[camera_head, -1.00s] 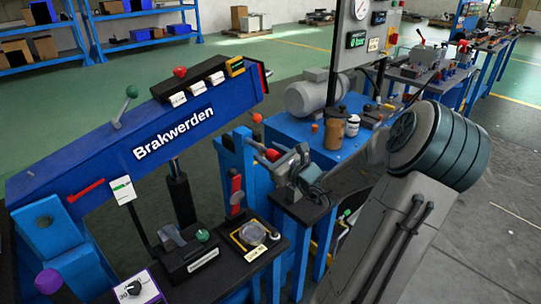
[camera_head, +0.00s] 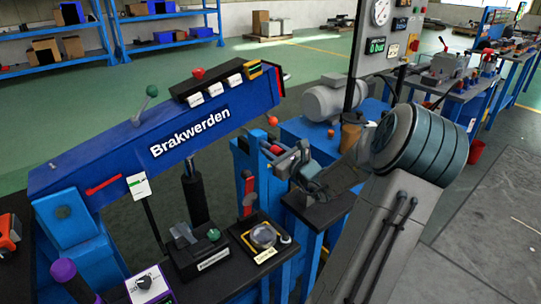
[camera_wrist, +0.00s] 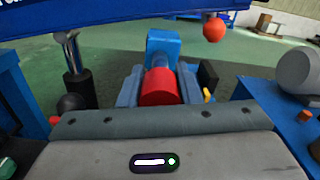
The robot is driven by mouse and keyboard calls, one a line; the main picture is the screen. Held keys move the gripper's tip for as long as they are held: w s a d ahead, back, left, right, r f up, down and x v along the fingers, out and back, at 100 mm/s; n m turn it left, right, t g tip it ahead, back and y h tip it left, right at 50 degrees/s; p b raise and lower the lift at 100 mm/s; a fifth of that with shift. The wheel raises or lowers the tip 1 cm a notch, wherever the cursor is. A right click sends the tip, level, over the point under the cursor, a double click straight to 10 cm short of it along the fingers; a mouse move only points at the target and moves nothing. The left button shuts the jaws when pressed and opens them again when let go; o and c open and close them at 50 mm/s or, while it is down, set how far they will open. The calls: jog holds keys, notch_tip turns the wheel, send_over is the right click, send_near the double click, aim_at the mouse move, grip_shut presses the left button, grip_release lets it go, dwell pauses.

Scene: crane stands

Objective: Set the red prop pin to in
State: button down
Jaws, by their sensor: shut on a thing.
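The red prop pin (camera_wrist: 160,87) shows in the wrist view as a red cylinder in front of a blue block. My gripper (camera_wrist: 160,92) is shut on it, with blue-grey fingers on either side. In the head view my gripper (camera_head: 285,163) is at the blue post (camera_head: 254,163) right of the dark blue "Brakwerden" beam (camera_head: 190,132). There the pin is mostly hidden by the gripper. How deep the pin sits cannot be told.
A red-handled lever (camera_head: 248,190) stands left of the gripper. A blue table with a grey motor (camera_head: 325,100) is behind it.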

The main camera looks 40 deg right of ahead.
jog(key=shift+s, duration=0.1)
jog(key=c, duration=1.1)
grip_release()
jog(key=shift+o, duration=0.2)
jog(key=s+p, duration=0.1)
jog(key=s, duration=1.2)
jog(key=shift+s+p, duration=0.3)
jog(key=shift+s, duration=0.1)
